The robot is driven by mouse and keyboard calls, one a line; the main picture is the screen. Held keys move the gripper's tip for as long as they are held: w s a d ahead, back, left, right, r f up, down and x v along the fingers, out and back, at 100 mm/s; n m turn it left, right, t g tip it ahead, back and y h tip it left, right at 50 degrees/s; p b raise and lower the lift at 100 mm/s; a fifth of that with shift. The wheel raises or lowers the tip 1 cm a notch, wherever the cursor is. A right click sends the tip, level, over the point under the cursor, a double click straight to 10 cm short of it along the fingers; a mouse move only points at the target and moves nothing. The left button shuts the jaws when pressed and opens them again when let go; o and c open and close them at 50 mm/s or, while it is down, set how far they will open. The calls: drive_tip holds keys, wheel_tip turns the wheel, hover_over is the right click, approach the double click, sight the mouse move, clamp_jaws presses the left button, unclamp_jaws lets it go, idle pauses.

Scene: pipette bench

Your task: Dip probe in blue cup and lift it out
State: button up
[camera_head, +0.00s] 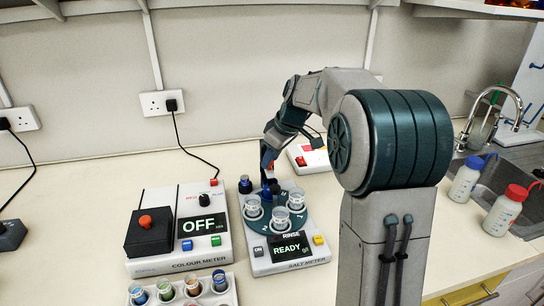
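The salt meter (290,259) stands on the bench with its display reading RINSE, READY. Its round teal turntable (274,222) carries several clear cups, one of them at the front (280,219). My gripper (268,164) is at the back of the turntable, above a dark blue piece (267,190). A red and blue part shows by the fingers. I cannot tell whether this is the probe or whether the fingers hold it. A cup with blue contents (138,295) stands in the white rack at the front left.
The colour meter (179,227), reading OFF, stands left of the salt meter. The white rack (180,297) in front holds several coloured cups. Two wash bottles, blue-capped (465,182) and red-capped (505,212), stand right by the sink. A white device (309,157) lies behind my gripper.

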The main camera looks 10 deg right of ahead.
drive_tip(key=shift+f, duration=0.1)
clamp_jaws()
drive_tip(key=shift+w+r+p, duration=0.1)
drive_tip(key=shift+r+p, duration=1.3)
drive_tip(key=shift+r, duration=1.55)
unclamp_jaws()
drive_tip(key=v, duration=1.4)
